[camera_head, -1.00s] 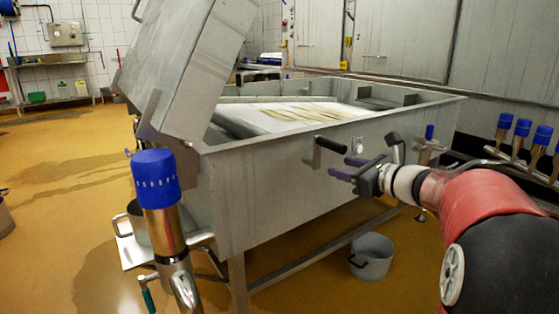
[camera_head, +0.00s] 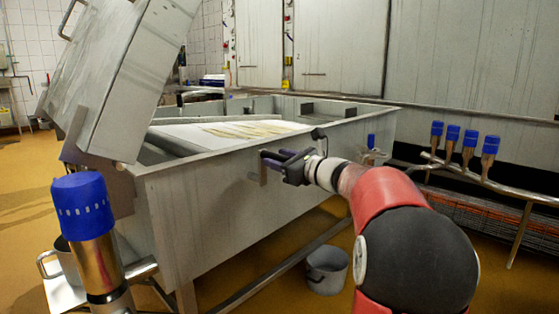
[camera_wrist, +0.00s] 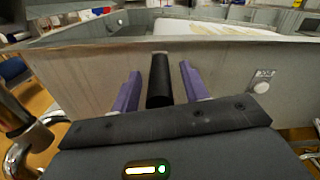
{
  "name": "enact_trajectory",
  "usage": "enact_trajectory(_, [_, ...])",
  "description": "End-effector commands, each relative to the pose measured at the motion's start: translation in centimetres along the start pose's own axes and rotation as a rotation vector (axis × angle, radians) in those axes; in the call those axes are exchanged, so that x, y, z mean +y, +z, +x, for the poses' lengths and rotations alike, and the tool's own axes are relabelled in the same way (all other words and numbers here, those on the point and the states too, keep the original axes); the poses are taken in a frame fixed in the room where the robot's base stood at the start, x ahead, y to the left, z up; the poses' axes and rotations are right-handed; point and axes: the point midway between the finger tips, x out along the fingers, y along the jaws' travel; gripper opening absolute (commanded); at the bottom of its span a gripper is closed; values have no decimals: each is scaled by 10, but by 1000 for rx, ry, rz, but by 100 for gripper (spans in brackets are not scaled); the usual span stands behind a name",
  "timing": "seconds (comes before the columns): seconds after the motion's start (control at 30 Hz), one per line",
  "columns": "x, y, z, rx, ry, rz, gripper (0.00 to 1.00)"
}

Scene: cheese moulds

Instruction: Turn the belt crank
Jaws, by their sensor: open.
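The belt crank's black handle (camera_wrist: 160,80) stands between the two purple fingers of my gripper (camera_wrist: 158,88) in the wrist view. The fingers are open, with a gap on each side of the handle. In the head view my gripper (camera_head: 272,158) is at the front wall of the steel vat, and it hides most of the crank. A grey part of the crank (camera_head: 263,172) shows just below the fingers. The belt (camera_head: 225,134) lies inside the vat, with pale yellowish strips on it.
The vat's steel wall (camera_head: 200,200) runs behind the crank. A round button (camera_wrist: 260,87) is on the wall to the right. A raised steel lid (camera_head: 125,75), a blue-capped post (camera_head: 85,210) and a grey bucket (camera_head: 327,270) stand around. Blue-topped valves (camera_head: 470,138) are at the right.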

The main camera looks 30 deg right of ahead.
Motion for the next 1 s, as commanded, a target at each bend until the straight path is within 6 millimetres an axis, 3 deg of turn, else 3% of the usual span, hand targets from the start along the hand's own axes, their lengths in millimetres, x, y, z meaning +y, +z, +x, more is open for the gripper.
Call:
enact_trajectory(0.23, [0, 0, 1, 0, 1, 0, 45])
enact_trajectory(0.6, [0, 0, 1, 0, 1, 0, 0])
enact_trajectory(1.0, [-3, 1, 1, 1, 1, 38, 0])
